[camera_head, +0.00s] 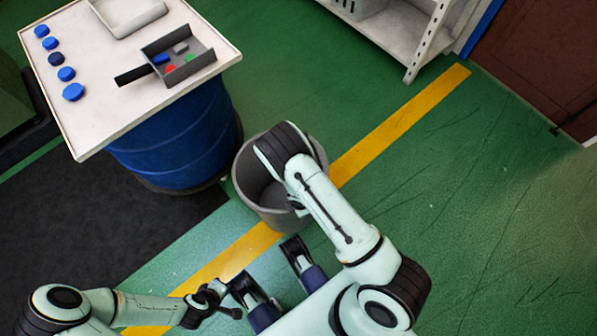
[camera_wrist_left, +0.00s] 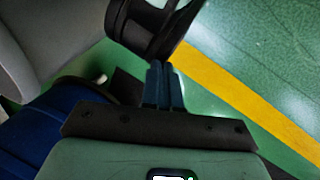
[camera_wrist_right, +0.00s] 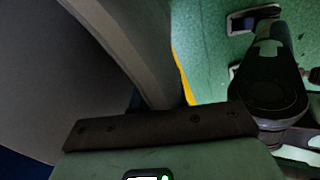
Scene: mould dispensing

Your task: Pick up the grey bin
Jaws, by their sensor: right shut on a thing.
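The grey bin (camera_head: 262,200) is a round open tub between the blue barrel and the yellow floor line. My right arm reaches over it, and my right gripper (camera_head: 296,204) is shut on its near right wall, partly hidden by the arm. In the right wrist view the bin's wall (camera_wrist_right: 125,35) runs close in front of the hand, and the fingers are hidden. I cannot tell whether the bin's base touches the floor. My left gripper (camera_head: 222,297) is apart from the bin, at the lower left. Its fingers (camera_wrist_left: 164,85) are together and empty.
A white-topped table (camera_head: 110,115) on a blue barrel (camera_head: 180,145) stands close left of the bin, with blue caps (camera_head: 73,92) and a dark grey tray (camera_head: 205,57). A white shelf (camera_head: 395,40) stands at the back. The green floor on the right is clear.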

